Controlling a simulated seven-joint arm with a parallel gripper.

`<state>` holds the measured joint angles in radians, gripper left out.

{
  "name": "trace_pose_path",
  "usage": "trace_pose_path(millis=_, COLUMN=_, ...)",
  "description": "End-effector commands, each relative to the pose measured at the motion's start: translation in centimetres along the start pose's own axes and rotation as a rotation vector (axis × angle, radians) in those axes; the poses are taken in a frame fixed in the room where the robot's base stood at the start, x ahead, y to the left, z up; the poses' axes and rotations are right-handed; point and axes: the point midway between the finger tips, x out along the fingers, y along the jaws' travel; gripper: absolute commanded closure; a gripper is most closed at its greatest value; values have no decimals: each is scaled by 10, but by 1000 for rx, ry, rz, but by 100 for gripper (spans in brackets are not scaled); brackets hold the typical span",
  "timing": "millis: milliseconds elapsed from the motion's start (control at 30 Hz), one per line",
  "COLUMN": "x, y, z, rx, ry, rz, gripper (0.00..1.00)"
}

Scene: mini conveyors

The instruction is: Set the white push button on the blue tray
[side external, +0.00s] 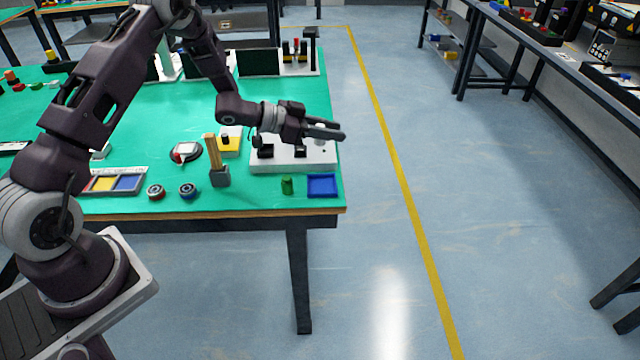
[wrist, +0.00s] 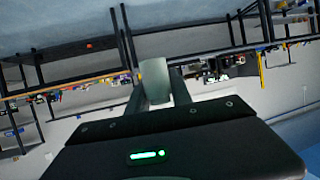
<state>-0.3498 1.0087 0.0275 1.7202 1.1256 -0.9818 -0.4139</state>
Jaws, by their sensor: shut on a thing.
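The blue tray (side external: 321,193) is a small square tray at the front right corner of the green table. My gripper (side external: 328,130) is level above the right end of a white box, higher than the tray and behind it in the side view. In the wrist view my gripper (wrist: 156,90) is shut on the white push button (wrist: 154,78), a pale, smooth rounded piece between the two fingers. In the side view the button is mostly hidden by the fingers. The tray looks empty.
The white box (side external: 290,165) with black parts stands just behind the tray. A green piece (side external: 287,185) stands left of the tray, and a grey block with a wooden upright (side external: 219,178) is farther left. The table's front and right edges are close to the tray.

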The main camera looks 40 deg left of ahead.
Motion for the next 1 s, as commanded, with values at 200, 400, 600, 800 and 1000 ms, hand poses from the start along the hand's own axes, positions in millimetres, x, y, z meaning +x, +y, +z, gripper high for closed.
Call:
trace_pose_path(millis=200, x=8, y=28, z=22, rx=76, ry=0, rz=190, gripper=100)
trace_pose_path(millis=400, x=24, y=30, z=63, rx=80, ry=0, rz=202, gripper=100)
trace_pose_path(millis=600, x=39, y=30, z=99, rx=81, ry=0, rz=201, gripper=100)
trace_pose_path(millis=800, x=44, y=29, z=110, rx=82, ry=1, rz=199, gripper=100)
trace_pose_path(millis=1000, x=44, y=29, z=111, rx=82, ry=1, rz=199, gripper=100)
